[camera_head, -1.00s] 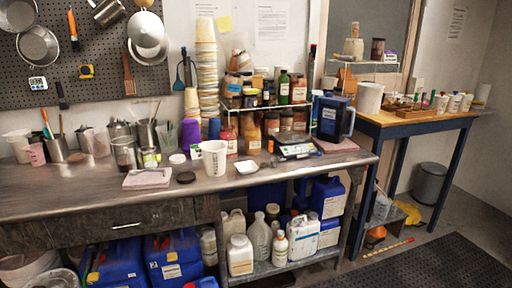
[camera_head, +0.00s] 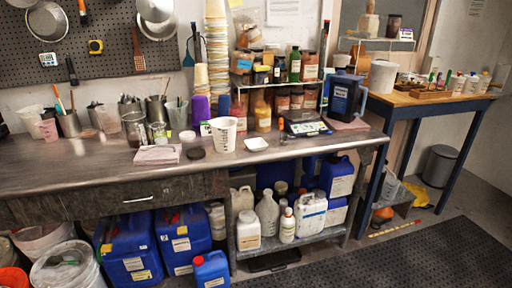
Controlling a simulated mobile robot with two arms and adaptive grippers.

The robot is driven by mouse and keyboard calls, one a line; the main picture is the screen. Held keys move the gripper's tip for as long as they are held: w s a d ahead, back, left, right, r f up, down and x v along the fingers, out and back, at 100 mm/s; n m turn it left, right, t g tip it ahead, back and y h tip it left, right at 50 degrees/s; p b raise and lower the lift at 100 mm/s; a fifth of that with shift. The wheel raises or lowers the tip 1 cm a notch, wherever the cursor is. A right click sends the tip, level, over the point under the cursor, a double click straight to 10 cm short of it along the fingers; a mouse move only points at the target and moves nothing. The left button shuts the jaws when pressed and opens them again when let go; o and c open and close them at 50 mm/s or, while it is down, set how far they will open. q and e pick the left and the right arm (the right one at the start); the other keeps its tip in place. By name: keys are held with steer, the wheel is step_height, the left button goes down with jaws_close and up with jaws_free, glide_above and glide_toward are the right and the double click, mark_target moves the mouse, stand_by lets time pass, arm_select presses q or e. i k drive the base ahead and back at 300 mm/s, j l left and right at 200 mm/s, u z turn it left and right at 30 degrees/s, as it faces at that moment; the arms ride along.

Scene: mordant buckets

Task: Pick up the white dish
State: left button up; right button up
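The white dish (camera_head: 256,144) is small, shallow and squarish. It lies on the metal workbench (camera_head: 90,177) near the front edge, right of a white measuring beaker (camera_head: 223,134) and left of a dark scale (camera_head: 306,127). Nothing covers it. Neither of my grippers shows in the head view.
A dark round lid (camera_head: 195,153) and a folded pink cloth (camera_head: 157,154) lie left of the beaker. A dark blue jug (camera_head: 341,99) stands behind the dish to the right. Blue canisters (camera_head: 128,248) and white bottles fill the space below. The dark floor mat (camera_head: 430,262) is clear.

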mark_target(258, 144)
steer(key=i+j, duration=0.2)
steer(key=i, duration=0.3)
steer(key=i+j+z, duration=0.1)
steer(key=i, duration=0.4)
steer(key=i+j, duration=0.25)
steer(key=i, duration=0.25)
steer(key=z, duration=0.05)
